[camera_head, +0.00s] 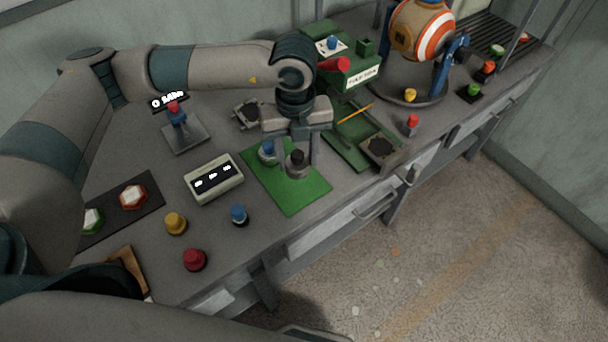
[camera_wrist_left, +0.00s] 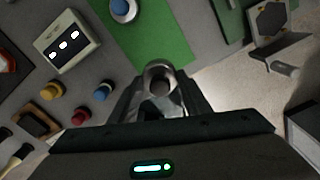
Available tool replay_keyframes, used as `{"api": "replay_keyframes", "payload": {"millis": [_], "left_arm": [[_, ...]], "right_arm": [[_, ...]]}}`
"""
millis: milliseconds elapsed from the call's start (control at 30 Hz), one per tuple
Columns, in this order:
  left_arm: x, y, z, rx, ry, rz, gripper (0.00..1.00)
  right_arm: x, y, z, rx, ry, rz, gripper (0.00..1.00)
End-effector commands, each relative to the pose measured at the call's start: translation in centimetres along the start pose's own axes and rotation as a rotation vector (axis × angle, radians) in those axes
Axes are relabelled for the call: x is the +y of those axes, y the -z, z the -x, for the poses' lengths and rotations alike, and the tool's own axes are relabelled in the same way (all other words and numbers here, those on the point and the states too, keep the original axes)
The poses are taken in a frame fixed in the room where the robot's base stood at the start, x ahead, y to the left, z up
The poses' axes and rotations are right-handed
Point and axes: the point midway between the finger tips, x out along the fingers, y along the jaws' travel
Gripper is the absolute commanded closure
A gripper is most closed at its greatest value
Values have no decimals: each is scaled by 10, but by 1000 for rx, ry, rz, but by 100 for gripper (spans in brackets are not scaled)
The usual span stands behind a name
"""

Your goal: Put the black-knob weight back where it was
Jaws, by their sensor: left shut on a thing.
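The black-knob weight (camera_head: 297,165) is a grey metal piece with a dark knob, over the green mat (camera_head: 298,199). My left gripper (camera_head: 296,148) comes down from above and is shut on it. In the left wrist view the weight (camera_wrist_left: 160,84) sits between the fingertips, in front of the near part of the mat (camera_wrist_left: 150,42). I cannot tell whether its base touches the mat. A blue-knob weight (camera_head: 267,152) stands to its left on the mat, partly behind the gripper; it also shows in the left wrist view (camera_wrist_left: 122,9). My right gripper is not in view.
A display box (camera_head: 213,178) stands left of the mat. Yellow (camera_head: 175,223), blue (camera_head: 239,215) and red (camera_head: 194,260) knobbed pieces stand in front of it. A dark-topped square plate (camera_head: 380,147) lies right of the mat. The mat's near corner is clear.

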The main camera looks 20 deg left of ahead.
Motion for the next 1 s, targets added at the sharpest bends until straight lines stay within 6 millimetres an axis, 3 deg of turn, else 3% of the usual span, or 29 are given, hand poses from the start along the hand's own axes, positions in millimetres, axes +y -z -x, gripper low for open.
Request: {"api": "replay_keyframes", "payload": {"millis": [200, 667, 1000], "left_arm": [[-3, -1, 5, 0, 0, 129, 100], [-3, -1, 3, 1, 0, 142, 100], [-2, -1, -39, 2, -3, 143, 100]], "right_arm": [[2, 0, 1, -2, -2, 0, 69], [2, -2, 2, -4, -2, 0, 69], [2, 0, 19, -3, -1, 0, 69]]}}
